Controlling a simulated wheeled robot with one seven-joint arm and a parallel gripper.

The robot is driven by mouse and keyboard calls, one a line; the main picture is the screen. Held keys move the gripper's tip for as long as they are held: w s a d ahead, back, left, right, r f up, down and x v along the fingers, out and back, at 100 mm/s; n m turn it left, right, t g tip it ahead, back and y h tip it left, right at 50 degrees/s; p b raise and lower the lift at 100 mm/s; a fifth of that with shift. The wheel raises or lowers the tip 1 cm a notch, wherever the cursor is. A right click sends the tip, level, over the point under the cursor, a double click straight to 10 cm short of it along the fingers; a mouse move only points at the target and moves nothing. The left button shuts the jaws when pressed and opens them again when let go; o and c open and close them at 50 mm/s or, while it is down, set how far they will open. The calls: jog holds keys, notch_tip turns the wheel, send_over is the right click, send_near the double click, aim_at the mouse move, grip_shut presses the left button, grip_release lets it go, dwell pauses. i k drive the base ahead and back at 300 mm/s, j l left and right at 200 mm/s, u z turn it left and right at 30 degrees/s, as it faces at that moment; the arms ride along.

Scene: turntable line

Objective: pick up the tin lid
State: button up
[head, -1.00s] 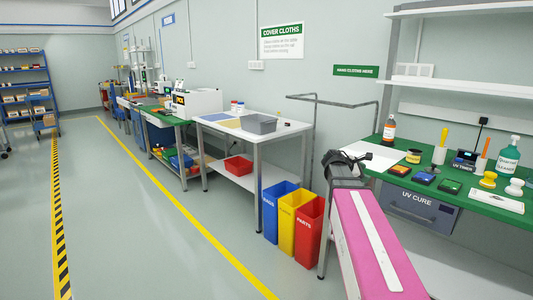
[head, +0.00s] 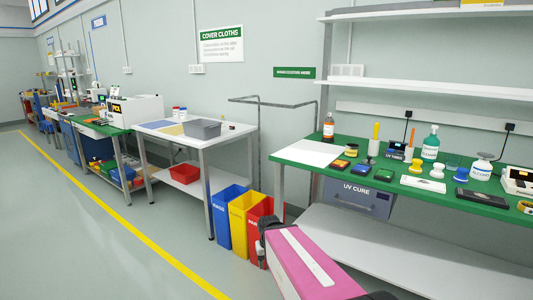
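I cannot pick out the tin lid for sure. Another round yellow-and-dark item (head: 525,207) is at the bench's right front edge, partly cut off. My gripper (head: 264,232), dark, is at the far end of my pink-covered arm, low in front of the bins and away from the bench top. Its fingers are too unclear to show whether it is open.
The green bench holds bottles, spools, small coloured boxes and a white device (head: 517,180). Below are a UV cure box (head: 357,197) and a white shelf (head: 400,250). Blue, yellow and red bins (head: 240,220) stand left of it. A white table (head: 200,138) holds a grey tray (head: 202,129). Left floor is clear.

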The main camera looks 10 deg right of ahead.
aim_at(368, 161)
jog(key=z, duration=1.25)
